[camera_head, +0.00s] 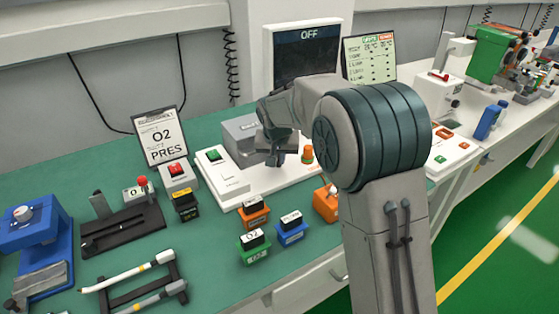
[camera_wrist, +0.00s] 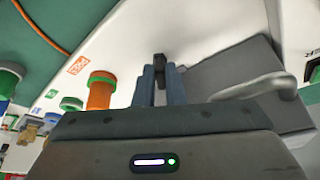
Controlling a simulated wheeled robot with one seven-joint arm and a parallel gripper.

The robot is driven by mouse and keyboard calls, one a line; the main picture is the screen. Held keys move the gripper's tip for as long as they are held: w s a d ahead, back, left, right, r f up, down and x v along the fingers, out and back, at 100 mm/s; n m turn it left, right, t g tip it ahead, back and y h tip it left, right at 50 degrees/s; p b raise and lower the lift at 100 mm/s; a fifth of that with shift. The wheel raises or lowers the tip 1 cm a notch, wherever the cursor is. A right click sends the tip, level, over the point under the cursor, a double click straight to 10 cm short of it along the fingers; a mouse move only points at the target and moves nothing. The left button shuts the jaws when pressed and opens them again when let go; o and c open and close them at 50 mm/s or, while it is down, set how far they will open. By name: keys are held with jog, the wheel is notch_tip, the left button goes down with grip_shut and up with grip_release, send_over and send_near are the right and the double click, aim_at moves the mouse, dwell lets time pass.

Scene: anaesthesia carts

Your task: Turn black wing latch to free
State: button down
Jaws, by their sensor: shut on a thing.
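The black wing latch (camera_wrist: 158,60) shows as a small dark piece between my fingertips in the wrist view. My gripper (camera_wrist: 160,78) is shut on it, with one blue-grey finger on each side. In the head view my gripper (camera_head: 277,157) points down at the front of a grey box (camera_head: 238,128) on a white base plate (camera_head: 232,187). The grey box also shows in the wrist view (camera_wrist: 225,68), right of the fingers, with a grey curved handle (camera_wrist: 268,87). The latch is hidden in the head view by my gripper, and its turn angle cannot be told.
A screen reading OFF (camera_head: 306,50) stands behind. Small labelled blocks, one orange (camera_head: 254,217), one blue (camera_head: 291,233), one green (camera_head: 254,250), stand in front on the green table (camera_head: 215,270).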

jog(key=shift+a+m+h, duration=0.2)
jog(key=shift+m+h, duration=0.2)
jog(key=shift+m, duration=0.5)
jog(key=c, duration=1.5)
grip_release()
jog(key=v, duration=1.3)
jog(key=shift+r, duration=0.4)
jog(key=shift+s+a, duration=0.1)
